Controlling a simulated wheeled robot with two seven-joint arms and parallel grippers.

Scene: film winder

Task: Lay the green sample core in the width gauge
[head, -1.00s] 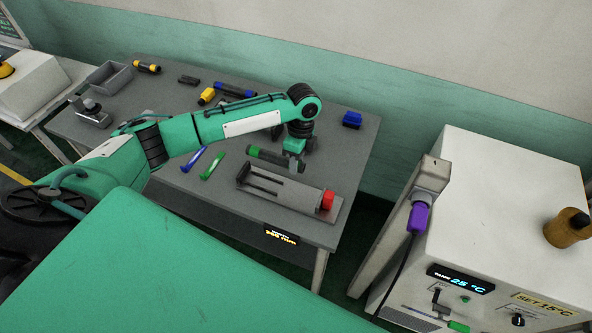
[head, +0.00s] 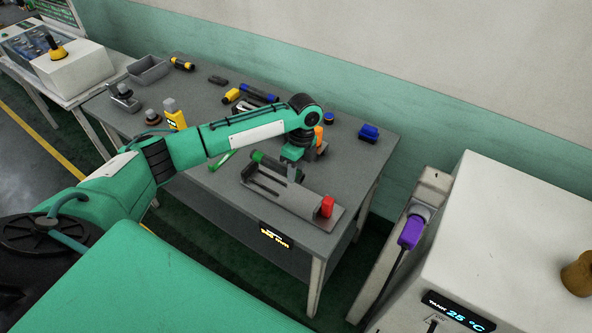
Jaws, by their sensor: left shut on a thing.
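The green sample core (head: 262,159) is a dark cylinder with a green end, partly hidden by my left gripper (head: 293,168). The gripper points down and is shut on the core. The width gauge (head: 308,203) is a grey slotted device with a red end block (head: 327,207), at the right front of the table. The core is at the gauge's back edge in the picture. I cannot tell whether it touches the gauge. A lit display (head: 275,237) hangs at the table's front edge. My right gripper is not in view.
On the grey table (head: 225,205) lie a blue-ended core (head: 262,94), a yellow-ended piece (head: 231,96), a blue block (head: 369,132) and a green pen (head: 221,160). An orange piece (head: 319,134) stands behind the gripper. A grey bin (head: 148,70) stands back left. A white tank (head: 500,220) stands right.

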